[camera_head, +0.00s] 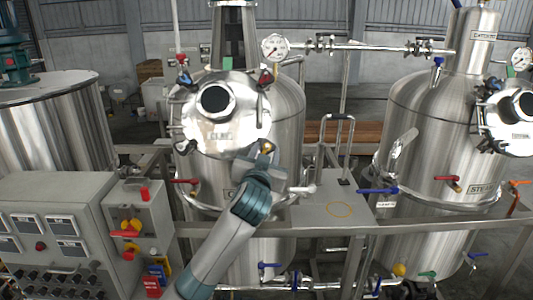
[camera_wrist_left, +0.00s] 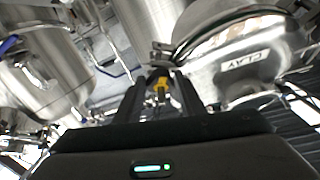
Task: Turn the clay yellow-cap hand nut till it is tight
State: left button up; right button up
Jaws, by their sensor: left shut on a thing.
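The clay tank (camera_head: 290,110) stands at the centre in the head view. Its round steel lid (camera_head: 200,125), lettered CLAY, faces me and looks closed. The yellow-cap hand nut (camera_head: 267,147) sits at the lid's lower right edge, mostly hidden by my left gripper (camera_head: 264,157). In the left wrist view the yellow cap (camera_wrist_left: 161,86) lies between the two dark fingers of my left gripper (camera_wrist_left: 160,92), which are shut on it. The lid's CLAY label also shows there, to the right. How far the nut is screwed down cannot be told. My right gripper is out of view.
Other hand nuts with red (camera_head: 266,77) and blue (camera_head: 184,77) caps sit on the lid's upper rim. A grey control panel (camera_head: 60,190) stands at left front. A second tank (camera_head: 425,115) is at right. A grey platform with a handrail (camera_head: 335,125) lies between the tanks.

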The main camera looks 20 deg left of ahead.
pick_arm(q)
jog(key=m+h, duration=0.1)
jog(key=m, duration=0.1)
jog(key=m+h, duration=0.1)
jog(key=m, duration=0.1)
jog(key=m+h, duration=0.1)
jog(key=shift+a+r+m, duration=0.2)
jog(key=shift+a+m, duration=0.15)
jog(key=shift+m, duration=0.05)
jog(key=m+h, duration=0.1)
jog(key=m, duration=0.1)
jog(key=m+g+h, duration=0.1)
jog(key=m, duration=0.1)
jog(key=m+g+h, duration=0.1)
jog(key=m, duration=0.1)
jog(key=shift+a+r, duration=0.3)
jog(key=shift+a, duration=0.05)
jog(key=m+g, duration=0.1)
jog(key=m, duration=0.2)
jog(key=m+g+h, duration=0.1)
jog(key=m, duration=0.1)
jog(key=shift+w+a+r+g, duration=0.1)
jog(key=shift+r+g, duration=0.15)
jog(key=shift+g, duration=0.05)
jog(key=m+g, duration=0.1)
jog(key=m, duration=0.2)
jog(key=shift+w+r+g, duration=0.15)
jog(key=shift+g, duration=0.25)
jog(key=shift+m+g, duration=0.3)
jog(key=shift+m, duration=0.3)
